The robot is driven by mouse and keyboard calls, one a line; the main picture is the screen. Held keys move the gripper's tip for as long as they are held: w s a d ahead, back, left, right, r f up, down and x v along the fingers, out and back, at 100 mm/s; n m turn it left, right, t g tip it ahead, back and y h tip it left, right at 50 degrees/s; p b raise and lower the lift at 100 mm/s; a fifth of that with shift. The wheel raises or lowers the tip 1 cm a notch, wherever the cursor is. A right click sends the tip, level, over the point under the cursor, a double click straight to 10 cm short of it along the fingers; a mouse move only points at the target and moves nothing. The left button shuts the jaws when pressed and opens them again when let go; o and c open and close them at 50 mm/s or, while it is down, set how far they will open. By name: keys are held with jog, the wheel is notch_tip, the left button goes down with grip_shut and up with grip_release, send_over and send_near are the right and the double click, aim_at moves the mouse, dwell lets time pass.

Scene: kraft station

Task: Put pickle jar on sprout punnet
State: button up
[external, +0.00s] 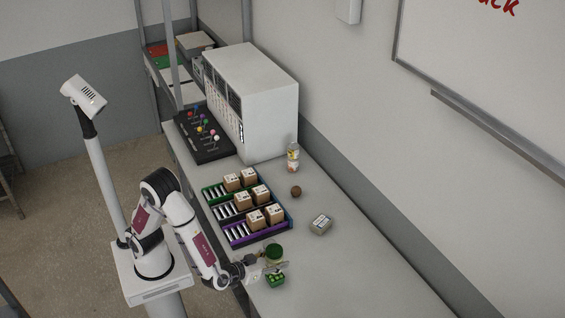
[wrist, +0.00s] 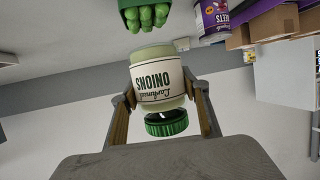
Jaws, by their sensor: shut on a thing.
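The pickle jar (external: 274,250) has a green lid and stands out at the front end of the bench. In the wrist view the jar (wrist: 158,75) appears upside down, with a pale label reading "ONIONS". My gripper (external: 271,266) is shut on the jar, one finger on each side; the wrist view shows both fingers of my gripper (wrist: 158,98). The sprout punnet (external: 276,282), green with green sprouts, is just below the jar in the external view. In the wrist view the punnet (wrist: 130,18) is close to the jar's base. Whether they touch is unclear.
A rack (external: 254,238) with coloured rows and several cardboard boxes lies behind my gripper. A grey tub (external: 321,223), a brown ball (external: 296,191) and a bottle (external: 293,156) stand along the wall side. The bench is clear right of the punnet.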

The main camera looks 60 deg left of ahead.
aim_at(275, 264)
jog(key=shift+f, duration=1.55)
jog(key=shift+f, duration=0.15)
jog(key=o, duration=1.5)
jog(key=shift+s+d+r, duration=0.1)
jog(key=shift+s+r, duration=0.2)
jog(key=shift+v, duration=5.65)
jog(key=shift+f, duration=0.1)
jog(key=shift+d+f, duration=0.1)
